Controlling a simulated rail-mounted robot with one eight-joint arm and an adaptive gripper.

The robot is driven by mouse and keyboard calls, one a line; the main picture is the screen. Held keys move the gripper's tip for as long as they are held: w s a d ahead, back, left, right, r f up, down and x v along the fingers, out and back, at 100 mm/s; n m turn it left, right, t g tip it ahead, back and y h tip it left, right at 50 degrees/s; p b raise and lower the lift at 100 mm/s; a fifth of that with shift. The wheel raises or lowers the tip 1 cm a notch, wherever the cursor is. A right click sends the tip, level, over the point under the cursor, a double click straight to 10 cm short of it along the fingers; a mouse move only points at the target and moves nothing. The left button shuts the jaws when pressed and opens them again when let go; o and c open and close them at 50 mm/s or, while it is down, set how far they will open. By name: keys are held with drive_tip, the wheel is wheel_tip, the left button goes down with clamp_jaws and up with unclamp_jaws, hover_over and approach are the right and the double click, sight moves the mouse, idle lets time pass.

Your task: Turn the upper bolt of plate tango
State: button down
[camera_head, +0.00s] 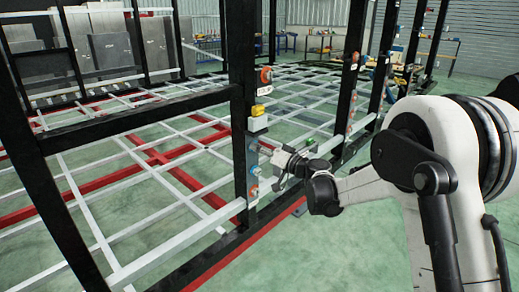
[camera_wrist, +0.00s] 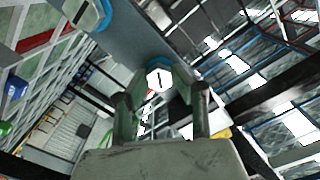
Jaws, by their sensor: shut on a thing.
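A grey-blue plate on a black post (camera_head: 240,130) carries several bolts, seen in the head view; no plate name is readable. In the wrist view a white hexagonal bolt head (camera_wrist: 158,79) with a dark line across it and a blue collar sits between my fingers. A second pale bolt with a blue ring (camera_wrist: 88,12) is at the top left of the wrist view. My gripper (camera_head: 279,168) is at the plate in the head view, and in the wrist view its fingers (camera_wrist: 160,96) are shut on the bolt head. The exact finger contact is partly hidden.
A yellow block (camera_head: 259,119) and an orange-red round fitting (camera_head: 265,75) are on the same post above the plate. White and red frame bars (camera_head: 140,180) spread behind and left. More black posts (camera_head: 352,70) stand to the right. Green floor (camera_head: 300,260) is clear in front.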

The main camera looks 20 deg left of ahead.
drive_tip(key=shift+n, duration=8.2)
drive_tip(key=c, duration=1.4)
unclamp_jaws()
drive_tip(key=shift+c, duration=0.2)
drive_tip(key=v, duration=1.2)
